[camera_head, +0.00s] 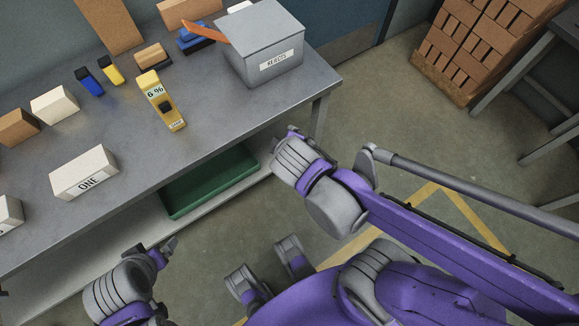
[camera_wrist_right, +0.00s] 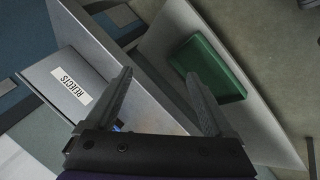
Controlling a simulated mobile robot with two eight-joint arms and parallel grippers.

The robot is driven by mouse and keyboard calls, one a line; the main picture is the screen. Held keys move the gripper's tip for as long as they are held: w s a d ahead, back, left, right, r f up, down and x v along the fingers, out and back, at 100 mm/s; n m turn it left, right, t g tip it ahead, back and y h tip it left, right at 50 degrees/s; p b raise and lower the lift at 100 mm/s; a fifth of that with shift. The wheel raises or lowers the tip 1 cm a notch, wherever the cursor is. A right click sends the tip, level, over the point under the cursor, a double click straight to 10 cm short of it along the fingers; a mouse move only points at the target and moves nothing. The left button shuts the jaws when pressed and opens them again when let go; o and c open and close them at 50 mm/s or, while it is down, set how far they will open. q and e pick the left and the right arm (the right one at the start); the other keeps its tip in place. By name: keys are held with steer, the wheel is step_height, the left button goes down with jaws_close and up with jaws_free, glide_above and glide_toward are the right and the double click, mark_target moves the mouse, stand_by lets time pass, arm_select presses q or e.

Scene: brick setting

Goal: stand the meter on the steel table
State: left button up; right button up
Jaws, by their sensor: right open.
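The meter (camera_head: 163,103) is a yellow handheld device with a "6 %" display at its upper end. It is on the grey steel table (camera_head: 130,150), right of the middle; I cannot tell if it stands or lies back. My right gripper (camera_head: 288,137) is beyond the table's front edge, right of the meter and apart from it. In the right wrist view it is open and empty (camera_wrist_right: 163,92). My left gripper (camera_head: 166,248) is low in front of the table; its jaws are too unclear to read.
A grey lidded bin (camera_head: 285,66) labelled as rejects stands right of the meter. A white brick marked ONE (camera_head: 84,173), other bricks, and small blue (camera_head: 89,82) and yellow (camera_head: 110,70) items are also there. A green tray (camera_head: 210,182) is on the lower shelf. Table front is clear.

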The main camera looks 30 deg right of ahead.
steer(key=s+a+f+m+g+y, duration=0.1)
steer(key=s+a+m+y, duration=0.1)
steer(key=s+m, duration=0.3)
steer(key=shift+s+a+f+m+g+y, duration=0.15)
steer(key=shift+s+a+m+g+y, duration=0.3)
steer(key=shift+m, duration=0.65)
